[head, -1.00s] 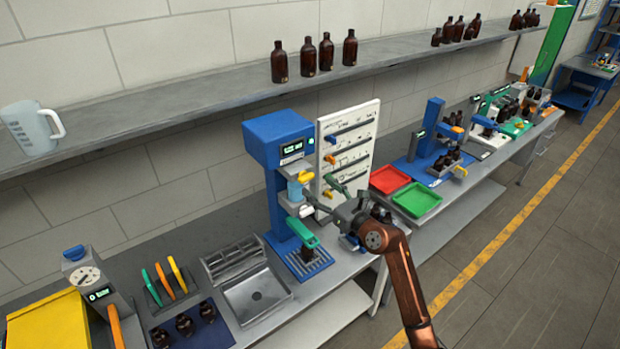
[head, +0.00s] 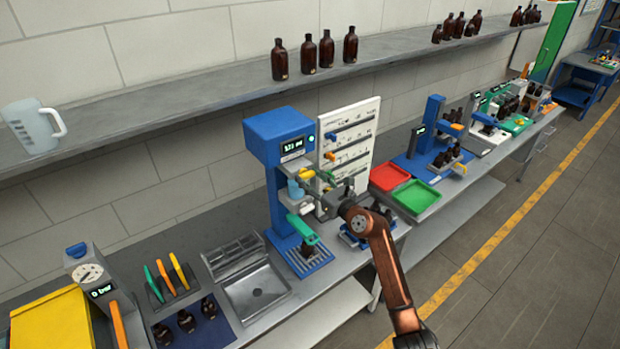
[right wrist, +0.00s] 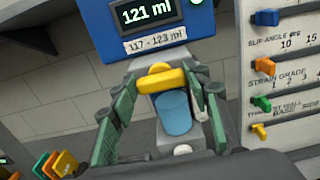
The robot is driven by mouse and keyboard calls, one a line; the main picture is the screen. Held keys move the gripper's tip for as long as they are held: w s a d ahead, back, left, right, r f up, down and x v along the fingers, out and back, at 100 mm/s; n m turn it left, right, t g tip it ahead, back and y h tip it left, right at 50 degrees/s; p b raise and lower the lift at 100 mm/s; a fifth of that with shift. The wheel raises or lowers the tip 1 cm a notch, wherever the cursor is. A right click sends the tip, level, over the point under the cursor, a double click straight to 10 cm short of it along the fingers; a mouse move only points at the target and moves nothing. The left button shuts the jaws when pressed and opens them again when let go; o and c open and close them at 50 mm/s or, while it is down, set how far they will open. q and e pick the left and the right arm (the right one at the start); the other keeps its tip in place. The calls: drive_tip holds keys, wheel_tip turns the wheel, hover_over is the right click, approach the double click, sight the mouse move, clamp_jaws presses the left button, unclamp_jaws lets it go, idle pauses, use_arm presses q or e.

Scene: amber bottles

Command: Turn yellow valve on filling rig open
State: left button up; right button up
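The filling rig (head: 277,140) is a blue column with a lit display that reads 121 ml in the right wrist view (right wrist: 148,14). Its yellow valve (head: 306,174) is on the front below the display. In the right wrist view the yellow valve handle (right wrist: 160,80) lies crosswise above a light blue cylinder (right wrist: 173,112). My right gripper (right wrist: 160,98) is open, with its green-padded fingers apart on either side of the handle; I cannot tell whether they touch it. In the head view my right gripper (head: 312,187) is in front of the rig. My left gripper is not in view.
A brown bottle (head: 308,249) stands on the rig's base under a green part (head: 302,229). A white panel (head: 348,145) with coloured knobs stands close at the right. Red (head: 389,178) and green (head: 416,197) trays are further right.

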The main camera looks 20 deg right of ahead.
drive_tip(key=c, duration=0.6)
drive_tip(key=shift+n, duration=0.3)
drive_tip(key=n+b, duration=0.2)
drive_tip(key=n, duration=0.1)
drive_tip(key=shift+f+n+b, duration=0.1)
drive_tip(key=shift+n+b, duration=0.3)
drive_tip(key=n+b, duration=0.2)
drive_tip(key=n, duration=0.1)
drive_tip(key=shift+a+f+n+b, duration=0.1)
drive_tip(key=shift+f+n+b, duration=0.05)
drive_tip(key=shift+n+b, duration=0.2)
drive_tip(key=shift+s+a+n+b, duration=0.1)
drive_tip(key=shift+n+b, duration=4.55)
drive_tip(key=shift+b, duration=1.1)
